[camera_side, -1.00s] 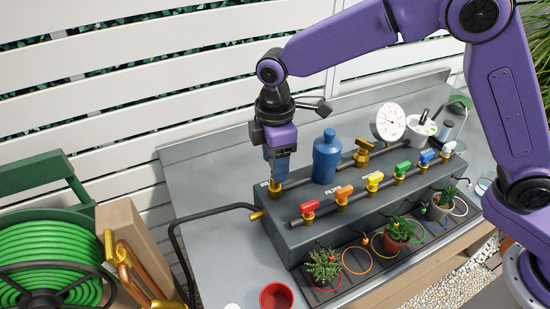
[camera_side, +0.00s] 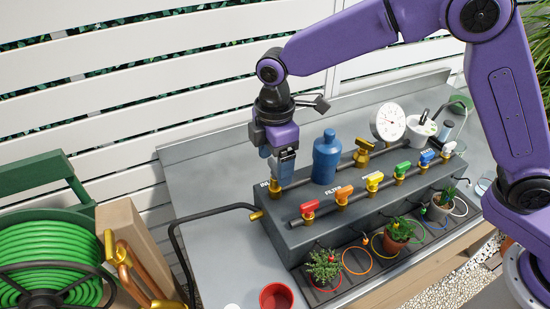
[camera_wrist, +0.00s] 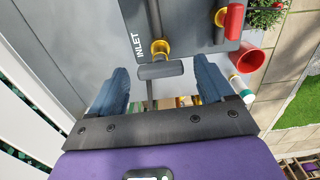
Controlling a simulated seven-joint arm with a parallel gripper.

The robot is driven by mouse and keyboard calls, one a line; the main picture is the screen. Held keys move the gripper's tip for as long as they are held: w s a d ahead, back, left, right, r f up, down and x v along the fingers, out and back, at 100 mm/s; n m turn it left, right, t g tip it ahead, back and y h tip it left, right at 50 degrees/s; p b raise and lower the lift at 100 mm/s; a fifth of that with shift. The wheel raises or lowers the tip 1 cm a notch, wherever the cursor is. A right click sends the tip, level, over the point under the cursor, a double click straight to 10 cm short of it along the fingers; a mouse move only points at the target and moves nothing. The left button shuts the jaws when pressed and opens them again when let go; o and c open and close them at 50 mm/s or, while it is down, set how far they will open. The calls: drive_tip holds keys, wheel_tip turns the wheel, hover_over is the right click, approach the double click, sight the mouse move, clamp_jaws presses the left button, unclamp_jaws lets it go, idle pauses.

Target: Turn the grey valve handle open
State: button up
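The grey valve handle (camera_wrist: 160,70) is a short dark grey bar on the brass inlet valve (camera_wrist: 160,48), beside the INLET label in the wrist view. It lies crosswise to the pipe there. My gripper (camera_wrist: 161,74) has two blue fingers, spread apart, one on each side of the handle with a gap at each end. In the side view my gripper (camera_side: 283,170) points down over the left end of the manifold, just above the brass inlet fitting (camera_side: 275,189). The fingers hide the grey handle there.
A row of coloured valves, starting with a red one (camera_side: 309,209), runs along the grey manifold (camera_side: 320,232). A blue filter bottle (camera_side: 326,158) stands close right of my gripper. A pressure gauge (camera_side: 389,122) is farther right. A red pot (camera_side: 276,297) stands in front.

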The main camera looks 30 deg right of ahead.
sight(275, 165)
wheel_tip(275, 165, up, 17)
drive_tip(key=shift+r, duration=0.2)
idle(0.6)
idle(0.4)
drive_tip(key=s+d+f+m, duration=0.2)
drive_tip(key=s+d+f, duration=0.2)
drive_tip(key=s+d, duration=0.5)
drive_tip(key=s+d+f+m, duration=0.1)
drive_tip(key=s+d+f, duration=0.4)
drive_tip(key=s+d, duration=0.3)
drive_tip(key=s+d+f+m, duration=0.2)
drive_tip(key=s+d+f, duration=0.2)
drive_tip(key=s+d, duration=0.5)
drive_tip(key=shift+s+d+f+m, duration=0.15)
drive_tip(key=shift+s+d+m, duration=0.2)
drive_tip(key=shift+d, duration=0.3)
